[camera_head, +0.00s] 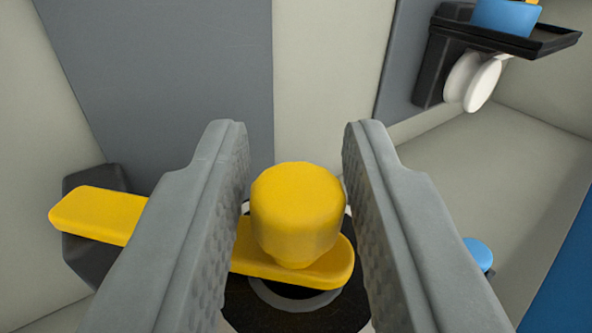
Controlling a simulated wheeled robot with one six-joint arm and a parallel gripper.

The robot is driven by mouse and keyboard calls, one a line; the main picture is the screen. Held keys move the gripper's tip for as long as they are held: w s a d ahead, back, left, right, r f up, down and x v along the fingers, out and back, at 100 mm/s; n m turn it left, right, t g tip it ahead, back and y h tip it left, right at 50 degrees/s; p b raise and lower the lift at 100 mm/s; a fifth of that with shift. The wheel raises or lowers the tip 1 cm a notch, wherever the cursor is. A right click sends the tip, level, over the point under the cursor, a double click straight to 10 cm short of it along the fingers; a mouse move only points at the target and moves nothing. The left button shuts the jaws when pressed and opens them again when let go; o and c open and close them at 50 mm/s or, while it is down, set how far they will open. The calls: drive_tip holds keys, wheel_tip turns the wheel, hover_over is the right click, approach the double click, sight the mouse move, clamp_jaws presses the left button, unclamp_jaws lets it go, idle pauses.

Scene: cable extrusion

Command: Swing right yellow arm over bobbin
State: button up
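The yellow arm (98,214) runs from a dark mount at the left, behind my gripper's left finger, to the middle. A yellow knob (298,210) stands on its right end. My gripper (293,165) is open, with one grey finger on each side of the knob. The left finger is apart from the knob; the right finger is very close, and I cannot tell whether it touches. Under the arm's end is a round black part with a light ring (288,320), possibly the bobbin; the arm and fingers hide much of it.
A dark mount (92,258) holds the arm's left end. At the upper right, a black bracket (450,65) carries a blue part (506,17) and white discs (474,82). A small blue knob (479,253) sits at the right. Grey and beige panels stand behind.

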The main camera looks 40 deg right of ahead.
drive_tip(key=shift+o, duration=0.9)
drive_tip(key=v, duration=0.7)
drive_tip(key=shift+s, duration=0.2)
drive_tip(key=shift+a, duration=0.15)
